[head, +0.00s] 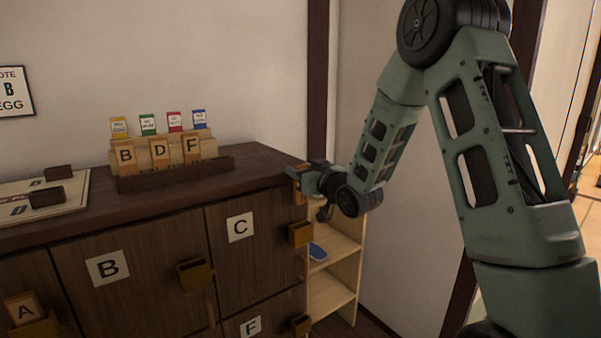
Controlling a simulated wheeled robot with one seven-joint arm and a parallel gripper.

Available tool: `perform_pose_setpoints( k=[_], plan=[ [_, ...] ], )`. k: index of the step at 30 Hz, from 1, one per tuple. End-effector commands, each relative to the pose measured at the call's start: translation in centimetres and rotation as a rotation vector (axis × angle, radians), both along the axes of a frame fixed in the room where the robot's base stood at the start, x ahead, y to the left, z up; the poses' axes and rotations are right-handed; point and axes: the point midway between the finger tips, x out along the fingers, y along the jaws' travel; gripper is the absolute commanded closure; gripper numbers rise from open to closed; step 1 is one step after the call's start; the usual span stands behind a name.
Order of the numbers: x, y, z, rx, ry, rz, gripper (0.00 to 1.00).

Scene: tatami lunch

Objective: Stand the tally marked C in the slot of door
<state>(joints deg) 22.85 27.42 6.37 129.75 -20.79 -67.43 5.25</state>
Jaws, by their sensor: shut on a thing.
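My gripper (300,180) is at the right front corner of the cabinet top, shut on a small orange-brown wooden tally (300,168). The jaws cover most of the tally, and I cannot read its letter. Below it, a brass slot holder (301,234) sits at the right edge of the door marked C (262,262); no tally shows in it. The held tally is above this holder and apart from it. Tallies B (126,155), D (159,152) and F (192,149) stand in a wooden rack (175,176) on the cabinet.
Door B (130,300) has a brass holder (195,273); tally A (23,309) stands in a holder at the lower left. Another holder (301,324) is by door F (285,302). A light shelf (345,252) with a blue item stands right of the cabinet.

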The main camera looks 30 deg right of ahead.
Motion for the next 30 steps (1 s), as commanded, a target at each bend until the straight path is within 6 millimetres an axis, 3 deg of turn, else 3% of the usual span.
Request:
perform_pose_setpoints(
  k=[16, 30],
  plan=[
    [0.0, 0.0, -4.9, 0.000, 0.000, 0.000, 0.86],
    [0.0, 0.0, -5.3, 0.000, 0.000, 0.000, 0.86]
  ],
)
